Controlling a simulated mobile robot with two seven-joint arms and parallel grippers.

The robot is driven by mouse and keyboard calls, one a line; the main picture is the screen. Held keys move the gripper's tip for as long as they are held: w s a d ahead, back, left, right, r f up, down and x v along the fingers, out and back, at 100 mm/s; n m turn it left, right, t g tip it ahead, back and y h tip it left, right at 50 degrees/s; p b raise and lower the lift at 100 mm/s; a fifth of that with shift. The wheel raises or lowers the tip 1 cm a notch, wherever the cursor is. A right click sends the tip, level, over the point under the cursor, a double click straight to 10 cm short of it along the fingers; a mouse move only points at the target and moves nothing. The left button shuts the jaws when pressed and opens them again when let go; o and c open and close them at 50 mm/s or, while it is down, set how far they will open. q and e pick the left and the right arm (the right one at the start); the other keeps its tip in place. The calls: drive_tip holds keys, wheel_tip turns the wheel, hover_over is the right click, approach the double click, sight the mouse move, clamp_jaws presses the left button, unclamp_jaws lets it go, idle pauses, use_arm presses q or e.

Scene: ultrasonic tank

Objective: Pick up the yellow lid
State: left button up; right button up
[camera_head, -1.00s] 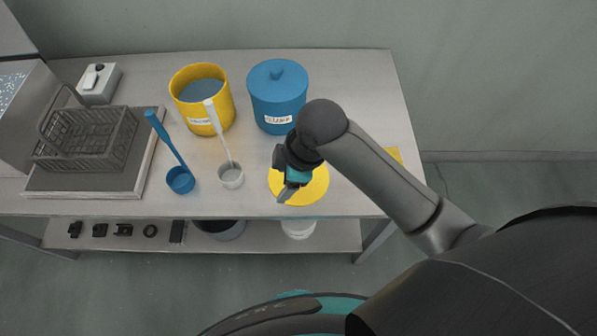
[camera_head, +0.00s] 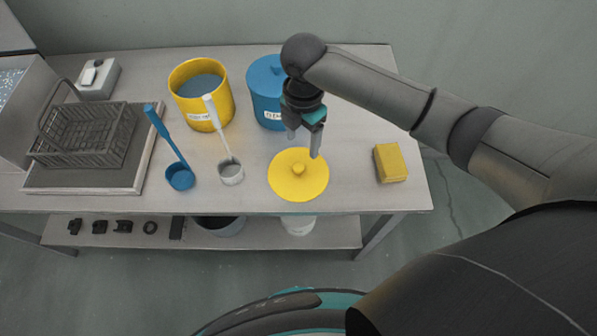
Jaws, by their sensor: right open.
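The yellow lid (camera_head: 284,184) lies flat on the table, a round disc with a small knob (camera_head: 298,169) at its centre. It is in full view near the table's front edge. My right gripper (camera_head: 303,146) is open and empty, pointing down, above and just behind the lid in the picture. Its fingertips appear apart from the knob. My left gripper is not in view.
A yellow bucket (camera_head: 213,117) of liquid and a lidded blue bucket (camera_head: 265,92) stand behind. A yellow sponge (camera_head: 390,163) lies right. A wire basket (camera_head: 87,140) sits on a tray at the left.

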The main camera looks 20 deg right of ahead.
sight(299, 167)
wheel_tip(299, 167, down, 4)
drive_tip(key=shift+r, duration=0.2)
drive_tip(key=f, duration=0.1)
drive_tip(key=f+b, duration=0.1)
drive_tip(key=f, duration=0.1)
drive_tip(key=a+f, duration=0.1)
drive_tip(key=shift+s+f, duration=0.3)
drive_tip(key=shift+f, duration=0.05)
drive_tip(key=shift+f+b, duration=0.3)
drive_tip(key=shift+c, duration=0.2)
clamp_jaws()
